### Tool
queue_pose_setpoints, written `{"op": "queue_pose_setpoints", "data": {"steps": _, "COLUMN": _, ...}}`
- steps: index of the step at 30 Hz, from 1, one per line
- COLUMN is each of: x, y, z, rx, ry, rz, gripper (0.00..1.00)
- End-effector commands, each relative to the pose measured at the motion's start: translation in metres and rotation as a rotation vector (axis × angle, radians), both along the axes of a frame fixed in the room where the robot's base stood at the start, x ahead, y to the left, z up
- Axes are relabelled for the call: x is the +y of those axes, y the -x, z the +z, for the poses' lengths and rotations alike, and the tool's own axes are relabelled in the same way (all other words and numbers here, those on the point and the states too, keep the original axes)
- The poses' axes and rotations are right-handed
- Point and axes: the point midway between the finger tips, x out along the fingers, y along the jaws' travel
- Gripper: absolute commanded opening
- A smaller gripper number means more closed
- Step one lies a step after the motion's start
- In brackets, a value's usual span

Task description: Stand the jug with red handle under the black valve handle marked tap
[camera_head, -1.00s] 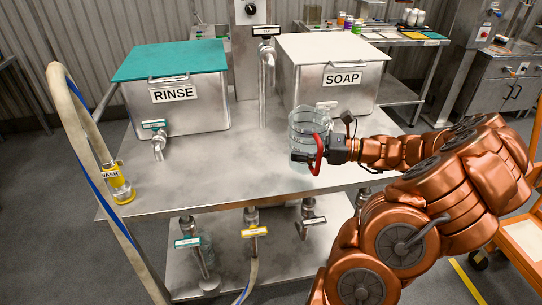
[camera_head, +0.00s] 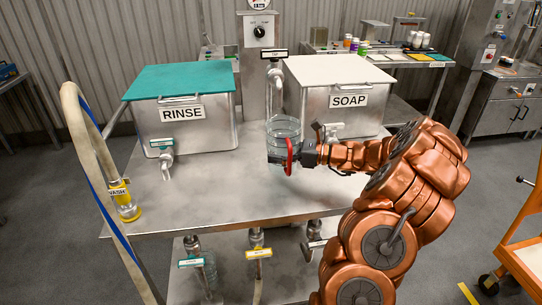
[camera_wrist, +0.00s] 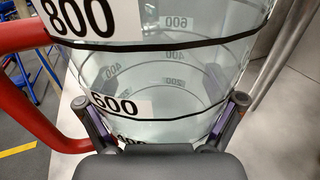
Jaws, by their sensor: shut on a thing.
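The clear jug (camera_head: 284,131) with the red handle (camera_head: 289,157) is upright at the middle of the steel table. Its rim is just below the lower end of the steel tap spout (camera_head: 275,80), as the head view shows it. The black valve handle (camera_head: 274,53), with a white label too small to read, sits on top of that spout. My gripper (camera_head: 305,154) is shut on the jug from the right. In the wrist view its fingers (camera_wrist: 165,115) press the jug's sides (camera_wrist: 155,75) near the 600 mark. I cannot tell whether the jug's base touches the table.
The RINSE tub (camera_head: 190,124) with a green lid stands at left, the SOAP tub (camera_head: 345,107) with a white lid at right; each has a small tap. A WASH hose (camera_head: 85,135) arches at the left edge. The table's front (camera_head: 215,205) is clear.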

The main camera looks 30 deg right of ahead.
Motion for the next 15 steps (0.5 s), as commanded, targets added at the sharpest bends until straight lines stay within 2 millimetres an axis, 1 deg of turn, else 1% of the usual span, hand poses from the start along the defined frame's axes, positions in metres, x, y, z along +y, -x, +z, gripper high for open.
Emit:
{"op": "queue_pose_setpoints", "data": {"steps": 1, "x": 0.001, "y": -0.004, "z": -0.001, "rx": 0.001, "ry": 0.0, "rz": 0.001, "gripper": 0.53}}
{"op": "queue_pose_setpoints", "data": {"steps": 7, "x": 0.002, "y": -0.014, "z": -0.002, "rx": 0.001, "ry": -0.001, "rz": 0.001, "gripper": 0.53}}
{"op": "queue_pose_setpoints", "data": {"steps": 10, "x": 0.004, "y": -0.023, "z": -0.005, "rx": 0.003, "ry": -0.003, "rz": 0.002, "gripper": 0.53}}
{"op": "queue_pose_setpoints", "data": {"steps": 12, "x": 0.003, "y": -0.021, "z": -0.017, "rx": 0.006, "ry": -0.004, "rz": 0.001, "gripper": 0.53}}
{"op": "queue_pose_setpoints", "data": {"steps": 15, "x": 0.003, "y": -0.021, "z": -0.03, "rx": 0.004, "ry": -0.004, "rz": 0.0, "gripper": 0.53}}
